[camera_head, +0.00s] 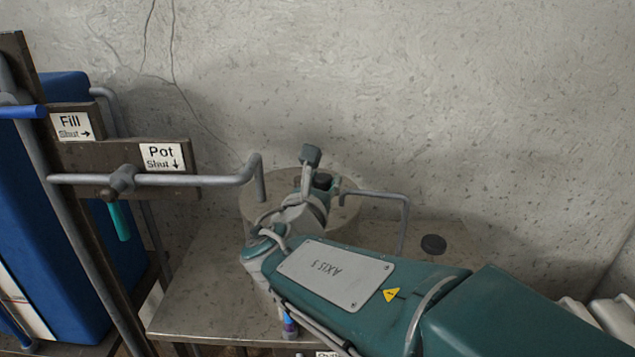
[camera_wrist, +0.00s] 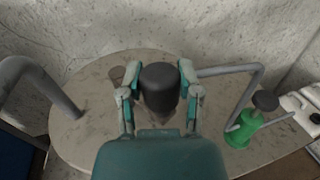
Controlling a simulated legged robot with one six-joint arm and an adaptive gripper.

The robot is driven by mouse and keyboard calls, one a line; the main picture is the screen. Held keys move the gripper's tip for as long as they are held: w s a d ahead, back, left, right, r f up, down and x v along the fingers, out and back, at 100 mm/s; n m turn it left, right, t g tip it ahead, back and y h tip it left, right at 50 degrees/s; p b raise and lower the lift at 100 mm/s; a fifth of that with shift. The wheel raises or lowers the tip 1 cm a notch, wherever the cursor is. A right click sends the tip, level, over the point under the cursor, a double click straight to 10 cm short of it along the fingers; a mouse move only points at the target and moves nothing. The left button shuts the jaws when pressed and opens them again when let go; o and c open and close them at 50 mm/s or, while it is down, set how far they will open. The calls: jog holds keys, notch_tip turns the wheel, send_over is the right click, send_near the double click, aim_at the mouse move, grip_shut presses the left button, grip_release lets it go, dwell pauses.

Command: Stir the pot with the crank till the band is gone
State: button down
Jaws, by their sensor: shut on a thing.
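The pot (camera_head: 251,207) is a round, pale, speckled drum top standing on the metal table against the wall. In the wrist view its wide top (camera_wrist: 80,140) fills the middle. My gripper (camera_head: 318,188) reaches over it. In the wrist view my gripper (camera_wrist: 158,86) is shut on the dark, rounded crank knob (camera_wrist: 160,80), one finger on each side. The knob (camera_head: 322,181) is partly hidden in the head view. A grey bent rod (camera_head: 380,194) runs right from beside the gripper, then down; whether it joins the crank is unclear.
A grey pipe (camera_head: 205,181) from the "Pot Shut" board (camera_head: 80,155) bends down at the pot's left. A blue tank (camera_head: 65,240) stands far left. A green bottle-like thing (camera_wrist: 243,128) with a dark disc (camera_wrist: 265,100) is at right. The table's front left (camera_head: 200,300) is clear.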

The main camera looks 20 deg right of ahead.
jog(key=shift+d, duration=0.35)
jog(key=shift+c, duration=1.4)
grip_release()
jog(key=shift+a, duration=0.1)
jog(key=v, duration=1.2)
jog(key=shift+w, duration=0.1)
